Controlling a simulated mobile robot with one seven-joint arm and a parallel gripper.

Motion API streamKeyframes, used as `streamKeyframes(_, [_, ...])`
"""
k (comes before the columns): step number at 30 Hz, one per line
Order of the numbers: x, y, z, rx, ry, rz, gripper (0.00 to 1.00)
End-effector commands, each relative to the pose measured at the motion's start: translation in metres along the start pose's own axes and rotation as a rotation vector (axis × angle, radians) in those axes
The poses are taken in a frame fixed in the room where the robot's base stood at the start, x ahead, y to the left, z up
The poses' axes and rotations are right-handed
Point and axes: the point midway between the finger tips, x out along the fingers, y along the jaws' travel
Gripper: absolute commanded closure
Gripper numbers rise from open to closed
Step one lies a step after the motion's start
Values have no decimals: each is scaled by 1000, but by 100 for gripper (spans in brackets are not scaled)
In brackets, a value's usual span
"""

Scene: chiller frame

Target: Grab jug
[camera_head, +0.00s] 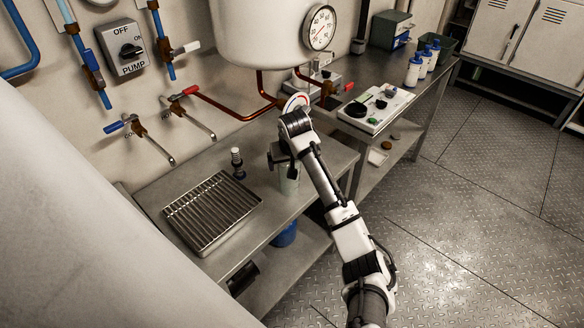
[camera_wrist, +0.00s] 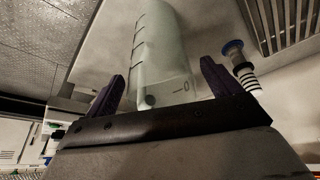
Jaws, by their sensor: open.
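The jug (camera_wrist: 160,50) is pale green and translucent, with measuring marks. In the wrist view it lies between the two dark fingers of my open gripper (camera_wrist: 160,84), with a gap showing at each side. In the head view only part of the jug (camera_head: 289,182) shows, standing on the metal bench below my gripper (camera_head: 281,156). My arm hides much of it there. I cannot tell how deep the jug is between the fingers.
A slotted metal rack (camera_head: 211,212) lies on the bench to the left. A small black-and-white spring-like piece (camera_head: 237,163) stands close to the jug, also in the wrist view (camera_wrist: 243,70). Valve taps (camera_head: 150,137) stick out from the wall behind. A large white tank (camera_head: 262,35) hangs above.

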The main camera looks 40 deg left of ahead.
Motion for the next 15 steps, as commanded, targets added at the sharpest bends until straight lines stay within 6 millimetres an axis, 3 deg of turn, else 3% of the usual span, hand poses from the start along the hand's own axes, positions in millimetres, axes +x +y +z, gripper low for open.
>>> streamKeyframes(5, [0,0,0,0,0,0,12])
streamKeyframes(15, [0,0,0,0,0,0,56])
